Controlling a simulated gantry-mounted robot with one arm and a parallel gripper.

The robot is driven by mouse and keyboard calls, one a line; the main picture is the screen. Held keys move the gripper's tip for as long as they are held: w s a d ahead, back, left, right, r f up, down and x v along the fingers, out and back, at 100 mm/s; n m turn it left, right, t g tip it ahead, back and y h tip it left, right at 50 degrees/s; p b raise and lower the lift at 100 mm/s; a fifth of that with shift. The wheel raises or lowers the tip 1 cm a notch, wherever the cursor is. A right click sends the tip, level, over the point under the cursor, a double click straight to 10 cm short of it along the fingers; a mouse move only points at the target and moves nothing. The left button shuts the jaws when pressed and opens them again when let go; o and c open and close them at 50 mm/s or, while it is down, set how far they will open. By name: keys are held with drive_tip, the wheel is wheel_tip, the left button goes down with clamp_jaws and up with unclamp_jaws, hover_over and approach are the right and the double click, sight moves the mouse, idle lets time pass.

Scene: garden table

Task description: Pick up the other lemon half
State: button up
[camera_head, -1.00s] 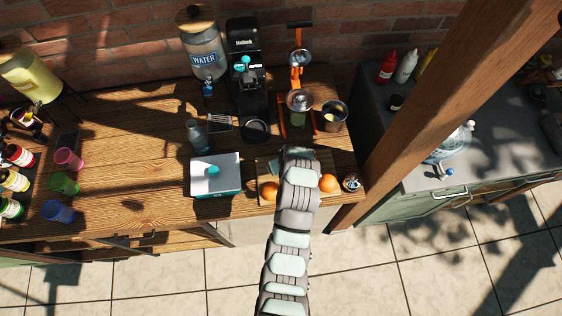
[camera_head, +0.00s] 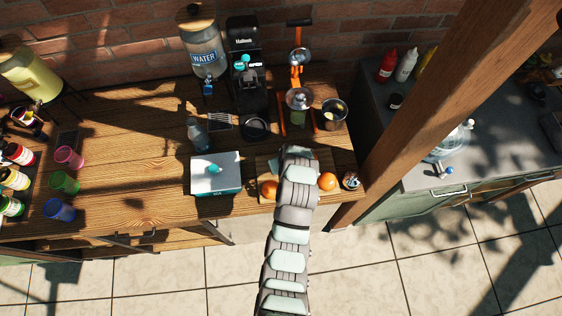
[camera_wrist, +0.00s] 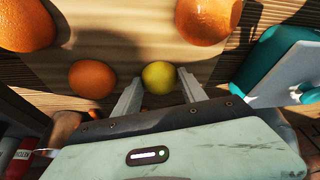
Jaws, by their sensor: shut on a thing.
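A yellow lemon piece (camera_wrist: 159,76) sits between the two fingertips of my gripper (camera_wrist: 160,80) in the wrist view, over the tan cutting board (camera_wrist: 125,30). The fingers are shut on it, one on each side. It looks round from here, and its cut face does not show. I cannot tell whether it still touches the board. In the head view my arm covers the gripper and the lemon. No second lemon piece shows clearly.
Oranges lie around the gripper: one (camera_wrist: 92,78) close beside a finger, others (camera_wrist: 28,22) (camera_wrist: 208,20) farther out. A teal box with a white lid (camera_head: 216,172) stands left of the board. The orange juice press (camera_head: 298,100) and a metal cup (camera_head: 334,113) stand behind.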

drive_tip(key=shift+c, duration=1.3)
drive_tip(key=shift+r, duration=0.15)
